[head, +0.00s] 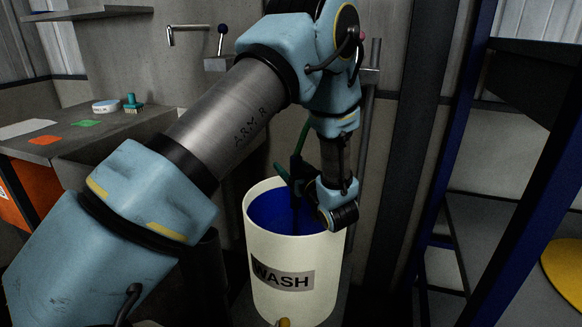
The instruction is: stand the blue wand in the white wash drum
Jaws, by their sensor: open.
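The white wash drum (286,292) stands upright on the floor at the centre of the head view, with a black WASH label and a deep blue inside. A dark wand-like tool (296,168) with a green hose at its top stands in the drum's mouth, its thin shaft going down inside. Its blue colour is hard to make out, and its lower end is hidden. My gripper (307,188) is at the drum's right inner rim, beside the tool's handle. It is open; its fingers are small and dark, and I cannot tell whether they touch the handle.
A grey bench (75,146) at the left holds a round white tin (106,106), a green brush (132,104) and flat coloured cards. A metal tap (185,33) is on the wall. A dark blue frame (520,200) and a dark shelf (540,80) stand at the right.

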